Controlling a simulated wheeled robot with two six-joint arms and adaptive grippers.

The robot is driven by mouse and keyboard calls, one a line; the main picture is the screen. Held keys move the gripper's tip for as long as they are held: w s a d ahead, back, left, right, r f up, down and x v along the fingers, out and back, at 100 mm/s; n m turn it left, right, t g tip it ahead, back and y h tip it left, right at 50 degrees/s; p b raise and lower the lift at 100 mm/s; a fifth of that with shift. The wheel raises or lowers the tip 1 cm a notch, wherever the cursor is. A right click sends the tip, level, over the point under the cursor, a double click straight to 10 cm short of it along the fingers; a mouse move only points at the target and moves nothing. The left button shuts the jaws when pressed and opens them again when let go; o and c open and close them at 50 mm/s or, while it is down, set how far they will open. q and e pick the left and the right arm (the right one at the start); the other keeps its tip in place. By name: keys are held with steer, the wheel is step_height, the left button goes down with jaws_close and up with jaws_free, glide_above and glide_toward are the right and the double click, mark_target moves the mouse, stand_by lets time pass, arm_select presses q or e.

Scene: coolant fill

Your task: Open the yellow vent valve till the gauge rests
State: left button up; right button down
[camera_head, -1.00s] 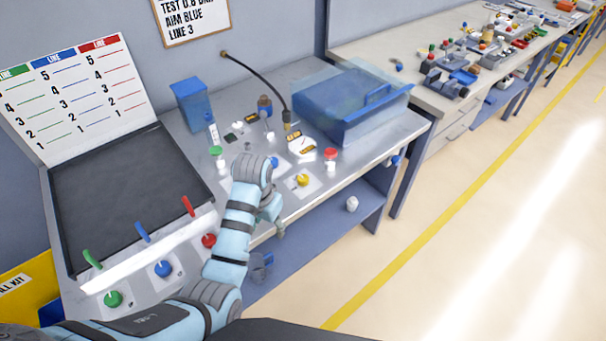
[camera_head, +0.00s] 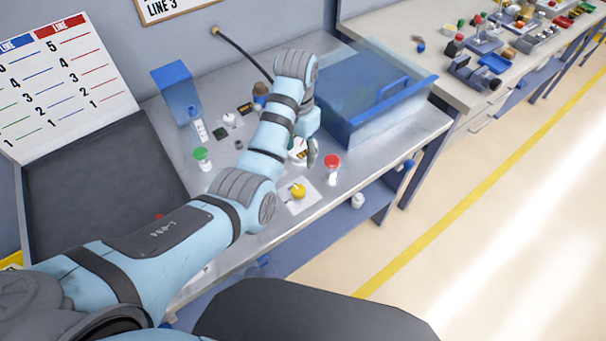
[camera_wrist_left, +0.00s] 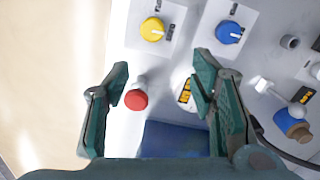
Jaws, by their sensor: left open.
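The yellow vent valve (camera_head: 298,190) is a round knob on a white plate near the bench's front edge. It also shows at the top of the left wrist view (camera_wrist_left: 152,29), with a white pointer mark. My left gripper (camera_head: 312,150) is over the bench behind the yellow valve, near the blue bin. In the left wrist view it is open and empty (camera_wrist_left: 160,70), and the yellow valve is beyond its fingertips, not between them. The white gauge (camera_wrist_left: 184,92) is partly covered by one finger; its needle cannot be read.
A red-topped post (camera_head: 332,162) stands right of the yellow valve, and lies between the fingers in the wrist view (camera_wrist_left: 136,99). A blue knob (camera_wrist_left: 229,32) sits beside the yellow one. A blue bin with a clear cover (camera_head: 365,105) stands behind.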

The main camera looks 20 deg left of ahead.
mark_target(299, 187)
arm_select(q)
steer(key=s+f, duration=0.1)
steer(key=f, duration=0.1)
steer(key=s+f+b, duration=0.1)
steer(key=f, duration=0.2)
steer(key=s+f, duration=0.1)
steer(key=f, duration=0.2)
steer(key=shift+s+d+f, duration=0.2)
steer(key=shift+s+d, duration=0.05)
steer(key=shift+d, duration=0.05)
steer(key=f, duration=0.1)
steer(key=w+f+b, duration=0.1)
steer(key=f, duration=0.1)
steer(key=shift+w, duration=0.1)
steer(key=shift+w+f, duration=0.5)
steer(key=shift+s+r, duration=0.35)
steer(key=shift+s, duration=0.1)
steer(key=c, duration=0.5)
steer(key=shift+s, duration=0.1)
steer(key=c, duration=0.6)
steer(key=shift+c, duration=0.2)
arm_select(e)
steer(key=s+f, duration=0.2)
steer(key=s, duration=0.1)
steer(key=shift+s+f, duration=0.1)
steer(key=shift+f, duration=0.2)
